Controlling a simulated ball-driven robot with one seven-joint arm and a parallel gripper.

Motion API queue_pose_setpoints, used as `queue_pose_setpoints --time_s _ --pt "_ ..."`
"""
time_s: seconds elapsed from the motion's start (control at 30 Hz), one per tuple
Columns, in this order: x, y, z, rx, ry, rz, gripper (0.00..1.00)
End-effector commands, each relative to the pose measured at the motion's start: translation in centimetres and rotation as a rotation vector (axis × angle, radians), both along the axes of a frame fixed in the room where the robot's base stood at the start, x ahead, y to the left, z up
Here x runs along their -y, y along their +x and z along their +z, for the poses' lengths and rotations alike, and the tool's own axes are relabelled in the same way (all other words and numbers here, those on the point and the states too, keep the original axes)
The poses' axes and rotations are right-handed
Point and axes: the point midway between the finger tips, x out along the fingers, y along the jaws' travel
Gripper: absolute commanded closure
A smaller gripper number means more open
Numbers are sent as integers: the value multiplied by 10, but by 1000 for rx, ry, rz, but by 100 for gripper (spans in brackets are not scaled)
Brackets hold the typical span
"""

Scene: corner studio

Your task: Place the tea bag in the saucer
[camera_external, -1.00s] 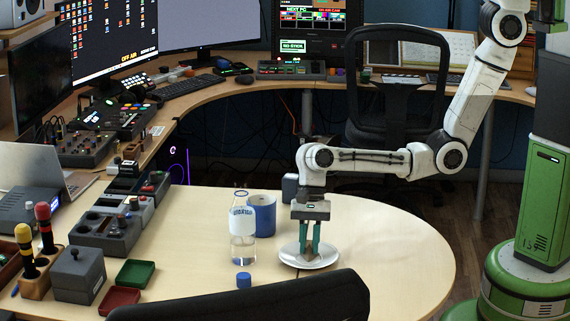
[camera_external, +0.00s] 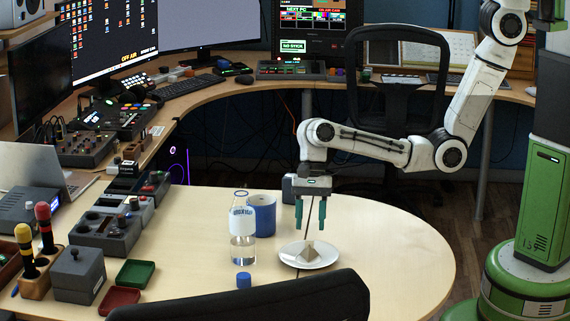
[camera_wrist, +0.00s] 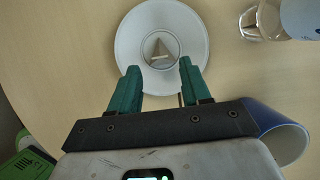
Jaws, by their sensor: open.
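The tea bag (camera_external: 308,252), a small tan pyramid, lies in the white saucer (camera_external: 326,261) on the round end of the table. In the wrist view the tea bag (camera_wrist: 160,48) sits within the central well of the saucer (camera_wrist: 130,38). My gripper (camera_external: 310,224) is open and empty, above the saucer and apart from the tea bag. In the wrist view its two green fingers (camera_wrist: 160,70) point toward the saucer with a clear gap between them.
A clear bottle (camera_external: 242,228) and a blue mug (camera_external: 264,216) stand left of the saucer. A blue cap (camera_external: 243,280) lies in front of the bottle. A chair back (camera_external: 250,302) stands at the near edge. The table right of the saucer is free.

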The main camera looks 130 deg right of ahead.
Motion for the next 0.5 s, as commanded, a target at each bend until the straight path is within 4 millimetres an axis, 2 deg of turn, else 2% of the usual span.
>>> queue_pose_setpoints --time_s 0.1,0.3,0.43,0.5 --pt "7 -6 23 3 -2 0 53" --pt "14 -13 48 2 0 1 53" --pt "14 -17 53 2 -3 13 53" --pt "5 -21 50 6 -20 62 53"
